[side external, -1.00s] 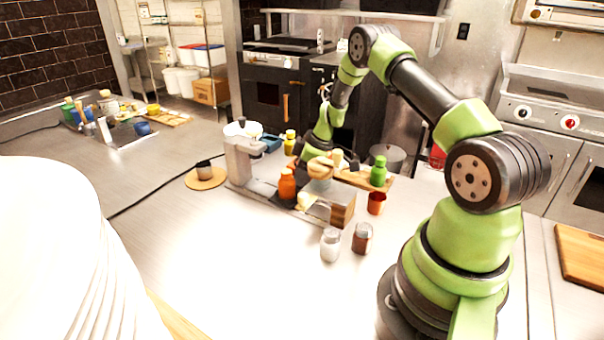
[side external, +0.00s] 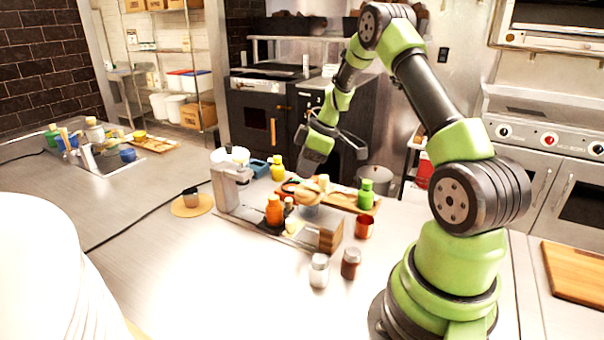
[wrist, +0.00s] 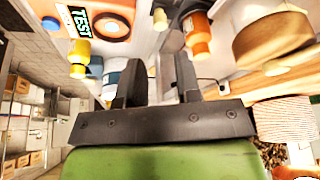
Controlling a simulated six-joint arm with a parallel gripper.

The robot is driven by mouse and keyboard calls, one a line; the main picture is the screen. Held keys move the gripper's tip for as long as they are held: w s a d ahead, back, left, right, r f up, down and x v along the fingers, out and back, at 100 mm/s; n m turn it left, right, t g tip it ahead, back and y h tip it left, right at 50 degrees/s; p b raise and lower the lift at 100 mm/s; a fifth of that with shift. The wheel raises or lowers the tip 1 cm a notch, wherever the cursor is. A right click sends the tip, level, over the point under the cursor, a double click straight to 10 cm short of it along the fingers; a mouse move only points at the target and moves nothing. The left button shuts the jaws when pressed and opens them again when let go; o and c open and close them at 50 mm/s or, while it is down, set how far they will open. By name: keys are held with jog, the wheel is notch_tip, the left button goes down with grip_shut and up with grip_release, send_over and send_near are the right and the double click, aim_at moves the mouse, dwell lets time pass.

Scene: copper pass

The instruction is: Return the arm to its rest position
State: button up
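My gripper (wrist: 160,72) shows in the wrist view with its two dark fingers apart and nothing between them. In the side external view my gripper (side external: 336,143) is raised above the back of the cluttered counter area, clear of the items below. My arm bends up from its base at the right and reaches down to the left. No object is seen held.
A white stack (side external: 40,270) fills the left foreground.

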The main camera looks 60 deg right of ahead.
jog(key=s+a+r+m+t, duration=0.1)
jog(key=s+a+r+m, duration=0.25)
jog(key=a+r, duration=1.2)
jog(key=s+a+r+m+t, duration=0.1)
jog(key=s+a+r+m, duration=0.1)
jog(key=s, duration=0.5)
jog(key=s+a+r+m+t, duration=0.1)
jog(key=s+a+r+m, duration=0.1)
jog(key=s+a+m, duration=0.2)
jog(key=s+a, duration=0.2)
jog(key=s, duration=0.1)
jog(key=shift+a+r, duration=0.3)
jog(key=shift+a, duration=0.1)
